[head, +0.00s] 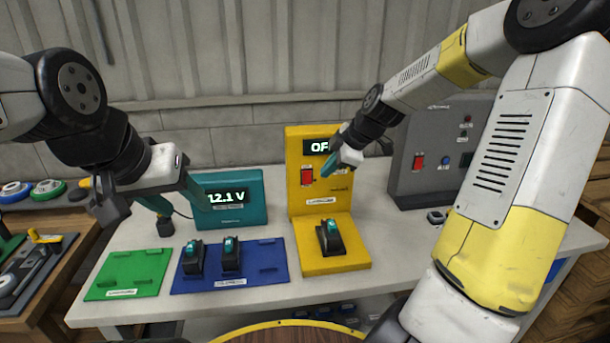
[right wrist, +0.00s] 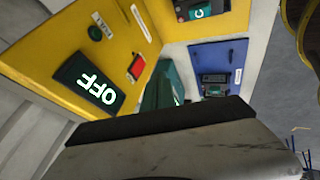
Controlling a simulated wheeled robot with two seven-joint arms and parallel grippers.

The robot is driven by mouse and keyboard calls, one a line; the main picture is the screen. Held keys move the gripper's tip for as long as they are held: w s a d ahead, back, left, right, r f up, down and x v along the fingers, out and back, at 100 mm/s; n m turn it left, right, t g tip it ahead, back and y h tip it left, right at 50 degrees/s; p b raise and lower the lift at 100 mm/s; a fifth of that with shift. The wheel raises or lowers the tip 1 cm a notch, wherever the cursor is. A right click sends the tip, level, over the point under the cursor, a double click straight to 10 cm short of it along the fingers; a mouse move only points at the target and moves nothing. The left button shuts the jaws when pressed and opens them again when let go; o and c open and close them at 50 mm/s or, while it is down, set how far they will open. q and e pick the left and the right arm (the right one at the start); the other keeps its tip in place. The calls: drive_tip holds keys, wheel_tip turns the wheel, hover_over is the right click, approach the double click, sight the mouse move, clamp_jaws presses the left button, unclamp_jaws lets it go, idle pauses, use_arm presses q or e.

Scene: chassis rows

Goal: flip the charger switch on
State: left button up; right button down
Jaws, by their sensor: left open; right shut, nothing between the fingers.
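The yellow charger (head: 318,226) stands on the grey table, with a battery (head: 330,238) seated on its base. Its red switch (head: 307,175) is on the upright panel, below a display partly hidden by my right gripper. In the right wrist view the display (right wrist: 90,82) reads OFF, and the red switch (right wrist: 137,67) shows beside it. My right gripper (head: 328,171) is shut and empty, just right of the switch in the head view; I cannot tell whether it touches the panel. My left gripper (head: 188,210) is open and empty, left of the teal meter.
The teal meter (head: 230,199) reads 12.1 V. A blue tray (head: 265,262) holds two batteries; a green tray (head: 125,273) is empty. A dark grey box (head: 437,150) with switches stands at right. A side bench (head: 60,270) with tools is at left.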

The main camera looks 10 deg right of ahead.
sight(305, 181)
drive_tip(key=w+a+f, duration=0.3)
drive_tip(key=w+f, duration=0.4)
drive_tip(key=shift+w+a+f, duration=0.15)
drive_tip(key=shift+w+f, duration=0.05)
drive_tip(key=shift+w, duration=0.1)
drive_tip(key=shift+w+f, duration=0.1)
drive_tip(key=shift+w, duration=0.1)
idle(0.4)
drive_tip(key=shift+r, duration=0.9)
